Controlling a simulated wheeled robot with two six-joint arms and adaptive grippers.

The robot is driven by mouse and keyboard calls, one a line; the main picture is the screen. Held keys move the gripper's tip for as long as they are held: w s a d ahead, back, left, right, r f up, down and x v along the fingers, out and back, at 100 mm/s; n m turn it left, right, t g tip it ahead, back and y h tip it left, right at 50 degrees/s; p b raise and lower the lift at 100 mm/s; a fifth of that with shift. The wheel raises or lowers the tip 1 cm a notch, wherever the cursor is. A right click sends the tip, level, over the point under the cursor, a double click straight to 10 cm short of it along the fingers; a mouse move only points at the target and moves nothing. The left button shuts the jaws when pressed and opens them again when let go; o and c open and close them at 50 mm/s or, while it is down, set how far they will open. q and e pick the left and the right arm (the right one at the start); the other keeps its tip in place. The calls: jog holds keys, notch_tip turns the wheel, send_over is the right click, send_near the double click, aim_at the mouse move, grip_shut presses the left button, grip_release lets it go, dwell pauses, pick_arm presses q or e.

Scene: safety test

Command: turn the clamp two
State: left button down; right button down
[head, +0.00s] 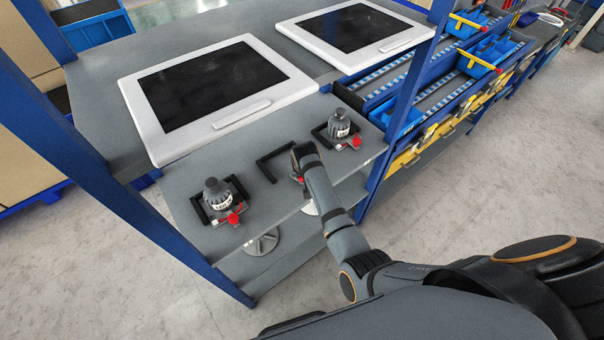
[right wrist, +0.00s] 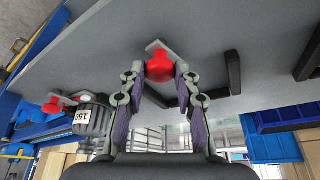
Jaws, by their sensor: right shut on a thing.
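The middle clamp has a red knob (right wrist: 160,66) on a grey metal arm, seen in the right wrist view. A small red part of the same clamp (head: 297,179) shows beside my arm in the head view. My right gripper (right wrist: 160,74) has its two fingers on either side of the red knob and is shut on it. In the head view my right gripper (head: 303,157) is over the middle station, and my arm hides much of the clamp. A black bracket (head: 270,163) lies at this station with no bottle-shaped part visible in it. My left gripper is not in view.
Dark bottle-shaped parts stand in black brackets on both sides: one on the left (head: 216,193) with a red clamp (head: 236,215), one on the right (head: 339,123) with another red clamp (head: 354,141). White-framed panels (head: 285,62) lie behind. A blue post (head: 395,110) rises at right.

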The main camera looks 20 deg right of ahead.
jog(key=c, duration=1)
grip_release()
